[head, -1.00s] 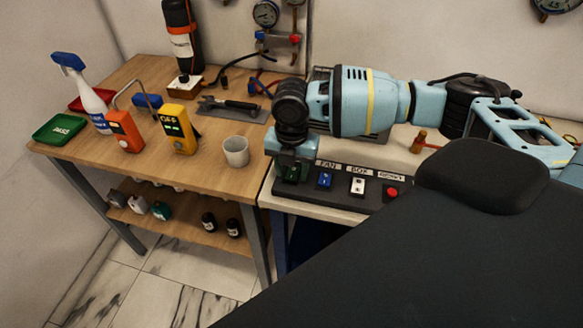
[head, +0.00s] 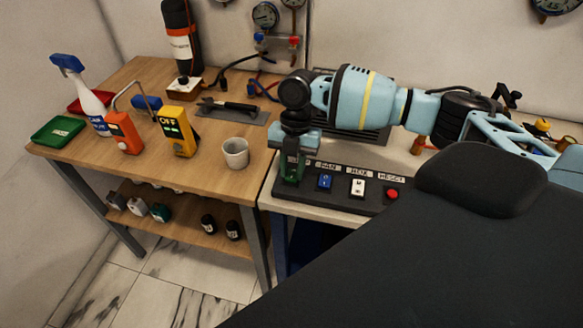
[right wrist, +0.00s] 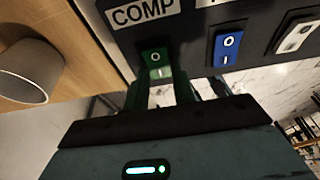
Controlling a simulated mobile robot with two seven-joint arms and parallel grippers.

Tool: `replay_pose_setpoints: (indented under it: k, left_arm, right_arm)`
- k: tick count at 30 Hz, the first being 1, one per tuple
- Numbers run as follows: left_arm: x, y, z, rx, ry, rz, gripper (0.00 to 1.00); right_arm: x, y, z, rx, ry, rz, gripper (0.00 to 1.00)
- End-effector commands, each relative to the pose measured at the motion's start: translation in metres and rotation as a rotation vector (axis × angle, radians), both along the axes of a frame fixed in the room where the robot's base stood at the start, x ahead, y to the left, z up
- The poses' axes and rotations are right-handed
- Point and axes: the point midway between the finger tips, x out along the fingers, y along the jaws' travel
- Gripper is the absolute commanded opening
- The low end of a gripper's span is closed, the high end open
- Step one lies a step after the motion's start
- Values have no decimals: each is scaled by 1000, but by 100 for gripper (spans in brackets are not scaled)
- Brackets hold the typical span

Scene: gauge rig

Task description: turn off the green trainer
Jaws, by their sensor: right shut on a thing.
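A green rocker switch (right wrist: 157,62) marked O and I sits under the COMP label on the black switch panel (head: 338,190). My right gripper (head: 291,172) is over the left end of the panel. In the right wrist view its fingers (right wrist: 160,92) reach to the green switch, one on each side of its lower part, and are shut on it. In the head view the gripper partly hides the switch and its label. My left gripper is not in view.
A white cup (head: 235,153), a yellow meter (head: 180,132) and an orange meter (head: 125,133) stand on the wooden bench (head: 215,172).

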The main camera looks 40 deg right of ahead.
Motion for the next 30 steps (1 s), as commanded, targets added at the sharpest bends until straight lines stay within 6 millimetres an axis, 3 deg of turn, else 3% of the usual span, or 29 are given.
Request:
replay_pose_setpoints:
  k: [6, 7, 11, 22, 30]
  left_arm:
    - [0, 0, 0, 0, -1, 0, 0]
    - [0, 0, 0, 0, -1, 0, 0]
    - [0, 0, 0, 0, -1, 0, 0]
    - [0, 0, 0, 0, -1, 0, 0]
    - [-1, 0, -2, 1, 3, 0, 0]
  right_arm:
    - [-1, 0, 0, -1, 2, 0, 3]
    - [-1, 0, 0, -1, 2, 0, 29]
    - [-1, 0, 0, -1, 2, 0, 46]
    - [1, -1, 5, -1, 0, -1, 47]
    - [8, -8, 42, 0, -2, -1, 47]
